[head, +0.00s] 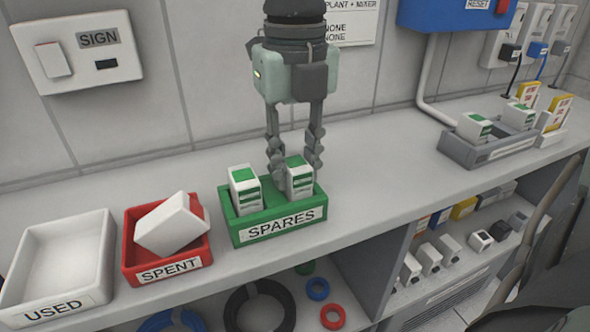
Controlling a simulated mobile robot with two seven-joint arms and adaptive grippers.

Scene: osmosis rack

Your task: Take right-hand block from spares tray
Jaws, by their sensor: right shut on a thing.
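The green spares tray (239,234) stands on the counter in the middle of the head view, with a label reading SPARES. Two white blocks with green markings stand upright in it, the left-hand block (246,193) and the right-hand block (299,182). My right gripper (294,170) points straight down from above and is shut on the right-hand block, one finger on each side of it. The block is still within the tray; whether its base touches the tray floor is hidden by the front wall. My left gripper is not in view.
Left of it are a red SPENT tray (130,247) holding a tilted white block (172,226) and an empty white USED tray (58,258). A grey rack (460,153) with similar blocks stands at the right. The counter (380,190) between is clear. A wall lies close behind.

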